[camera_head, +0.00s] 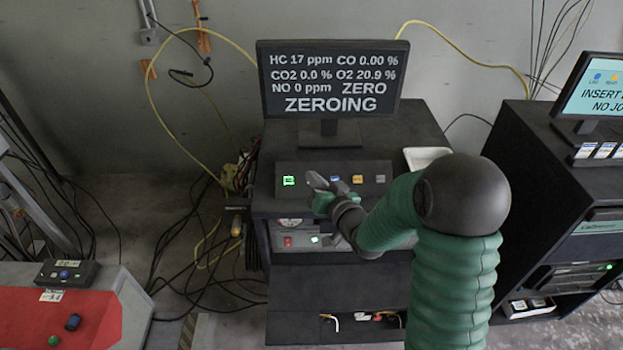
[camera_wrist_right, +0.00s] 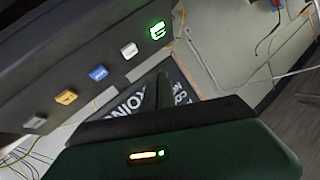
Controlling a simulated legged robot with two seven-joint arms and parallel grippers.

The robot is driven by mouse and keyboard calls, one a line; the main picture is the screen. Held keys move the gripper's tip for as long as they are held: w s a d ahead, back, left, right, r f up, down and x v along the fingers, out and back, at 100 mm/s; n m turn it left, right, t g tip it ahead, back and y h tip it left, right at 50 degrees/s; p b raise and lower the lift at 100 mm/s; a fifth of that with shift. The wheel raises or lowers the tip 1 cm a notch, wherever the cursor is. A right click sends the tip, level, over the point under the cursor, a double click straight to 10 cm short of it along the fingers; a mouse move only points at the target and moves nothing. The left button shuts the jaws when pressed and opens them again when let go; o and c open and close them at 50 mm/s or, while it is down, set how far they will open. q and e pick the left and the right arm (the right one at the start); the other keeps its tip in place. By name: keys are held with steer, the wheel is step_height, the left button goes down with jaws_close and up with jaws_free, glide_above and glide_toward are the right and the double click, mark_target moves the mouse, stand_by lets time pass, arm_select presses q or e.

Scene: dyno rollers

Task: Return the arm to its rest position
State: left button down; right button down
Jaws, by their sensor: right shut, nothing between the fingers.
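My right arm (camera_head: 458,285), a green ribbed sleeve with a black elbow, reaches up from the bottom of the head view and bends left. Its gripper (camera_head: 318,183) is shut and empty, in front of the button panel (camera_head: 372,168) under the monitor. The fingertips overlap the panel beside the green lit button (camera_head: 288,181); I cannot tell whether they touch it. The gripper partly hides the panel's buttons. In the right wrist view the panel (camera_wrist_right: 75,55) fills the upper left, with its green lit button (camera_wrist_right: 158,30) showing. My left gripper is not in view.
The monitor (camera_head: 332,82) reads "ZEROING" above the black cabinet (camera_head: 412,122). A white tray (camera_head: 428,157) lies right of the panel. A second cabinet (camera_head: 530,165) with a screen stands at right. A red-topped unit (camera_head: 75,315) is at lower left. Cables lie on the floor between.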

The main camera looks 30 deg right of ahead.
stand_by(0.5)
steer(key=a+f+g+b, duration=0.1)
steer(key=f, duration=0.1)
steer(key=s+a+f+n+g+b, duration=0.1)
steer(key=a+f, duration=0.1)
steer(key=f, duration=0.1)
steer(key=s+a+f+g+b, duration=0.1)
steer(key=f, duration=0.2)
steer(key=shift+s+a+n+g, duration=0.15)
steer(key=shift+a+n+g, duration=0.15)
steer(key=shift+n+g, duration=0.1)
steer(key=s+a+f+n+g+b, duration=0.1)
steer(key=s+a+f+g, duration=0.2)
steer(key=s, duration=0.3)
steer(key=s+a+f+n+g+y+b, duration=0.1)
steer(key=s+a+f+g+b, duration=0.1)
steer(key=s, duration=0.5)
steer(key=s+a+f+n+g+b, duration=0.1)
steer(key=s+a+f+n+g, duration=0.1)
steer(key=s+a+f+g, duration=0.2)
steer(key=shift+s+a+f+g+y+b, duration=0.35)
steer(key=shift+s+a+f, duration=0.7)
steer(key=shift+s+f, duration=0.35)
steer(key=shift+a, duration=0.3)
steer(key=shift+d, duration=0.1)
stand_by(2.8)
